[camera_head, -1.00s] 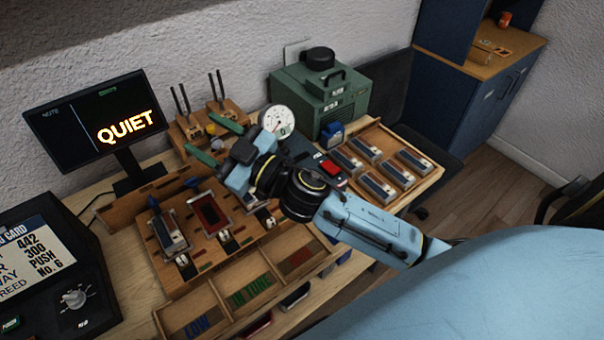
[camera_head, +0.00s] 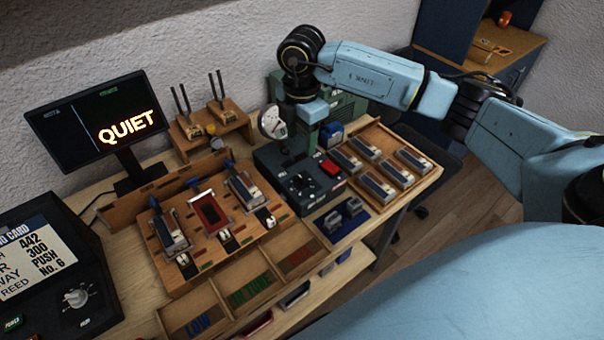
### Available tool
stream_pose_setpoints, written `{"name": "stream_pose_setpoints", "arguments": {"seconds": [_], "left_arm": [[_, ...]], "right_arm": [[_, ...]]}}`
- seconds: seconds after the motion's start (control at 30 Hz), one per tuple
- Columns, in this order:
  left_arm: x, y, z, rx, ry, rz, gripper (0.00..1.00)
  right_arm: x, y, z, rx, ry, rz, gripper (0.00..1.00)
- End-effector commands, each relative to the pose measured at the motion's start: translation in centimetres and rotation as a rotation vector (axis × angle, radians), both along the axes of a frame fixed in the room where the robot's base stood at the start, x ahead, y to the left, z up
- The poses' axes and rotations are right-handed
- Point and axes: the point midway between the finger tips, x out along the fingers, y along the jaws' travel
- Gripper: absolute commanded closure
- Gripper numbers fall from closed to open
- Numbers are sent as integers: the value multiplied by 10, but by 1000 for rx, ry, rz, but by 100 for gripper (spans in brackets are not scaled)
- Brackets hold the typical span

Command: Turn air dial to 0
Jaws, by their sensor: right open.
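The air dial appears to be the dark knob (camera_head: 301,181) on top of a black box with a red button (camera_head: 330,168); its pointer and markings are too small to read. A round white gauge (camera_head: 271,123) stands at the back of this box. My right gripper (camera_head: 299,150) points down over the back of the box, behind and above the knob. It is open and empty, apart from the knob as far as I can tell. My left gripper is not in view.
A green machine (camera_head: 350,107) stands close behind my right gripper. A wooden tray (camera_head: 437,172) with several grey blocks lies to the right, and a wooden rack (camera_head: 150,255) to the left. A screen (camera_head: 95,118) reads QUIET. A separate knob (camera_head: 76,298) sits on the left console.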

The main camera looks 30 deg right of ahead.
Motion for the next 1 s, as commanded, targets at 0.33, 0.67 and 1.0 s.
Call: {"name": "stream_pose_setpoints", "arguments": {"seconds": [0.33, 0.67, 1.0], "left_arm": [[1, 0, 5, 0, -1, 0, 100], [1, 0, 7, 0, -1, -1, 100], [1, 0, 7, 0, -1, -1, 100]], "right_arm": [[-2, -2, -54, -12, 9, -7, 47], [-1, -2, -116, -8, 5, -7, 47], [-1, -2, -133, -7, 4, -4, 47]]}}
